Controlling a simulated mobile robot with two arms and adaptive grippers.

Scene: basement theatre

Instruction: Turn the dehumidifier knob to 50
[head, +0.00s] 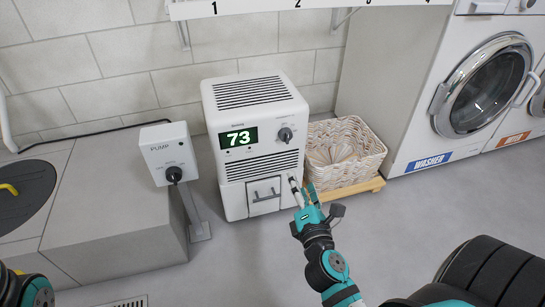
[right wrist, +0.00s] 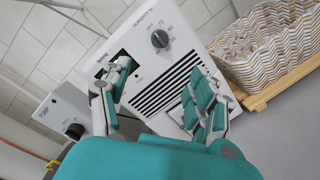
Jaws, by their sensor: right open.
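The white dehumidifier (head: 233,174) stands on the floor against the tiled wall. Its green display (head: 239,138) reads 73. Its dark round knob (head: 285,134) is at the upper right of the front; it also shows in the right wrist view (right wrist: 160,39), with a humidity scale around it. The knob's exact setting is too small to read. My right gripper (head: 302,188) is open and empty, below the knob near the dehumidifier's lower right front. In the right wrist view its spread fingers (right wrist: 162,85) lie over the vented front, apart from the knob. My left gripper is out of view.
A pump box (head: 168,150) with its own dark knob stands left of the dehumidifier. A wicker basket (head: 345,150) on a wooden base (head: 347,191) is close on the right. A washer (head: 440,120) stands further right. The floor in front is clear.

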